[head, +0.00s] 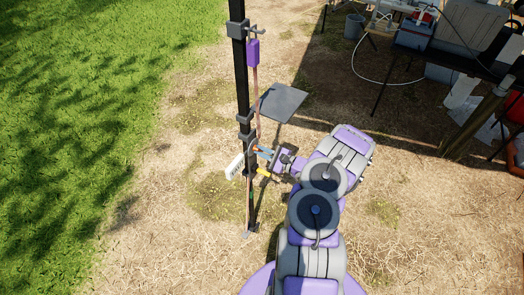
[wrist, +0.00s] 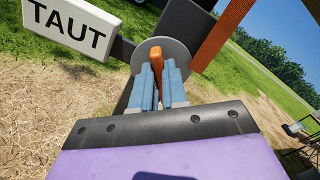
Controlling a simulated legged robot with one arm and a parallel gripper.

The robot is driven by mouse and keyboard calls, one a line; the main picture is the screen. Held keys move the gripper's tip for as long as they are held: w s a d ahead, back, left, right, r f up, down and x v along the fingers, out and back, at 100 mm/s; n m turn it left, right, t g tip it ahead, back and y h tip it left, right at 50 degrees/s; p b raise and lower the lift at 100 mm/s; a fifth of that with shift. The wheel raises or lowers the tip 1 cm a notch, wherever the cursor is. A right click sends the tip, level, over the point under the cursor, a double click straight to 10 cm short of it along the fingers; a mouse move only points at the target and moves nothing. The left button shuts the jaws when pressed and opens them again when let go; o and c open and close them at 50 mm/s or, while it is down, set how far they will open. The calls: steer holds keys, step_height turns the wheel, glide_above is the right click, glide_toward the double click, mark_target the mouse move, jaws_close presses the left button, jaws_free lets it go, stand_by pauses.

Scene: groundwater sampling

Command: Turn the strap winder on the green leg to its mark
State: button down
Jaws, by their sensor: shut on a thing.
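The strap winder shows in the wrist view as a grey disc (wrist: 179,49) with an orange handle (wrist: 156,60) across its face. My gripper (wrist: 158,78) has its blue fingers on both sides of the orange handle and is shut on it. The handle looks nearly upright in this view. A white plate reading TAUT (wrist: 66,27) is at the upper left, beside the disc. In the head view my gripper (head: 263,153) reaches the dark upright leg (head: 243,85) from the right. The winder is mostly hidden there.
An orange strap (wrist: 222,35) runs up from the winder. A purple box (head: 253,52) hangs high on the leg, and a dark flat plate (head: 282,102) is behind it. A cluttered table (head: 447,62) stands at the upper right. Grass lies left; bare ground between is free.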

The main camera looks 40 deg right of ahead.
steer(key=shift+r, duration=0.1)
steer(key=shift+w+n+b, duration=0.1)
steer(key=shift+n+b, duration=0.2)
steer(key=n, duration=0.6)
steer(key=n+b, duration=0.1)
steer(key=n, duration=0.4)
steer(key=f+n+b, duration=0.1)
steer(key=n, duration=0.5)
steer(key=shift+a+n, duration=0.1)
steer(key=shift+n, duration=0.2)
